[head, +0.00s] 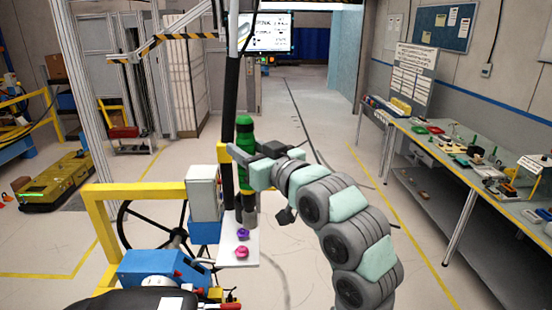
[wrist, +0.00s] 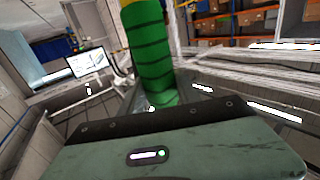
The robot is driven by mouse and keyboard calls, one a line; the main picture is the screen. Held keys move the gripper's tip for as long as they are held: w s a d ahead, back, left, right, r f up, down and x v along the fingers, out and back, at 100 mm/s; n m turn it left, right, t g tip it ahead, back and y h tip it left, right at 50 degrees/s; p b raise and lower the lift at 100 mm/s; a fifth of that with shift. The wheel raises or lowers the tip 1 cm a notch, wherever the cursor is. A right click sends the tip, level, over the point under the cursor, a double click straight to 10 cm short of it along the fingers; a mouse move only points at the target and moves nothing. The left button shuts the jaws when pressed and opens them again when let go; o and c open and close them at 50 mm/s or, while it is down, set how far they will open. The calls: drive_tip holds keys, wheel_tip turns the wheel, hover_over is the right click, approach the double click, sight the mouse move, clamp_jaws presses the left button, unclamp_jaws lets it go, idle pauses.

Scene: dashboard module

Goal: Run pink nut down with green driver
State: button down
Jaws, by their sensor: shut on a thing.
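The green driver (head: 245,125) stands upright in my gripper (head: 246,157), which is shut on its green body. In the wrist view the ribbed green driver (wrist: 148,55) rises just beyond the gripper body. Its dark lower end (head: 246,210) points down over the back part of a small white plate (head: 238,250). I cannot tell whether that end touches anything. The pink nut (head: 242,252) sits near the front of the plate, in front of the driver and apart from it. A purple nut (head: 243,233) sits between the pink nut and the driver.
A dark upright post (head: 231,75) and a grey-white box (head: 203,193) stand close left of the driver. A steering wheel (head: 165,240) and yellow frame (head: 100,215) lie further left. A long bench (head: 480,165) with several items runs along the right. Floor between is open.

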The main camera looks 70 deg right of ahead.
drive_tip(key=shift+w+a+r, duration=0.3)
drive_tip(key=shift+w+a, duration=0.15)
drive_tip(key=shift+a, duration=0.1)
drive_tip(key=shift+w+a+r, duration=0.25)
drive_tip(key=shift+w+a, duration=0.2)
drive_tip(key=shift+a, duration=0.1)
drive_tip(key=shift+b, duration=0.3)
